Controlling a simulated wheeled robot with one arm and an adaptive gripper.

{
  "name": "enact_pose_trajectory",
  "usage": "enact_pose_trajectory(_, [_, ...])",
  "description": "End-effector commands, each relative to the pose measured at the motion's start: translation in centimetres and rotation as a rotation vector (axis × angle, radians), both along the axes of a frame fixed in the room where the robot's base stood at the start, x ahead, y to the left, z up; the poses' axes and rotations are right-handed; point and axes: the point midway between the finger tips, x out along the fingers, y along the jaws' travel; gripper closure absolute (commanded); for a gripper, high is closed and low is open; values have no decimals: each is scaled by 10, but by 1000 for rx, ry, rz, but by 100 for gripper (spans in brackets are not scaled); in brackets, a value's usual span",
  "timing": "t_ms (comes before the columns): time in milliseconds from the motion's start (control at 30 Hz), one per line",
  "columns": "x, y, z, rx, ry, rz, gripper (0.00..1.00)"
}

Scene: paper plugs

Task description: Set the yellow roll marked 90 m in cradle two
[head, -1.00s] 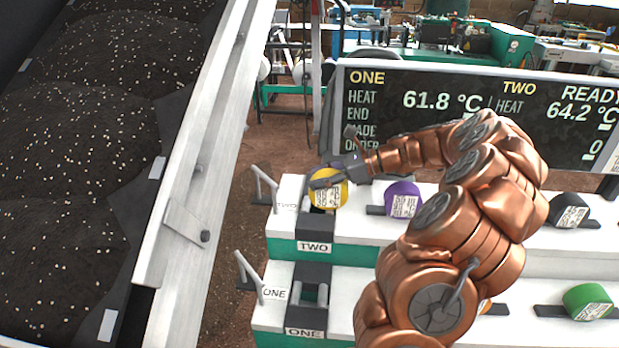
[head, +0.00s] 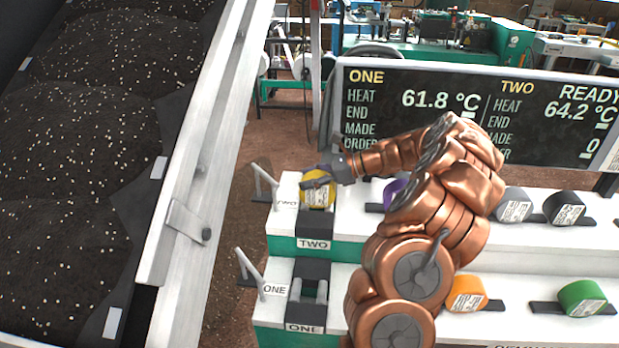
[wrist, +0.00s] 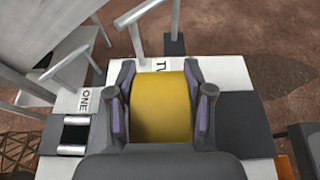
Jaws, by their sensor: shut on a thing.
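The yellow roll (head: 318,196) is at cradle two, above the label TWO (head: 314,245) on the upper step. Its printed label faces the head camera, but the length on it is too small to read. My gripper (head: 318,180) is shut on the roll from above. In the wrist view the yellow roll (wrist: 161,106) fills the space between the two fingers of my gripper (wrist: 161,100). The roll and gripper hide most of cradle two, so I cannot tell whether the roll rests fully on it.
Cradle one (head: 310,290) is empty on the lower step. Purple (head: 394,192), grey (head: 514,205), black (head: 564,208), orange (head: 466,294) and green (head: 582,298) rolls stand to the right. A white lever (head: 264,186) stands left of cradle two. A display (head: 470,115) is behind.

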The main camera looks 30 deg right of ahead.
Motion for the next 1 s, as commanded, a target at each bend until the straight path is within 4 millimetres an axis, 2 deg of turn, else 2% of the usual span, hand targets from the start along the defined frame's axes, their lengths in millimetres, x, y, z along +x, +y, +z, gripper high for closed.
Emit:
enact_pose_trajectory(133, [0, 0, -2, 1, 1, 1, 88])
enact_pose_trajectory(167, [0, 0, -3, 1, 1, 1, 47])
enact_pose_trajectory(400, [0, 0, -3, 1, 1, 1, 23])
enact_pose_trajectory(767, [0, 0, 0, -1, 1, 0, 23])
enact_pose_trajectory(1000, [-19, -23, 11, 0, -1, -2, 23])
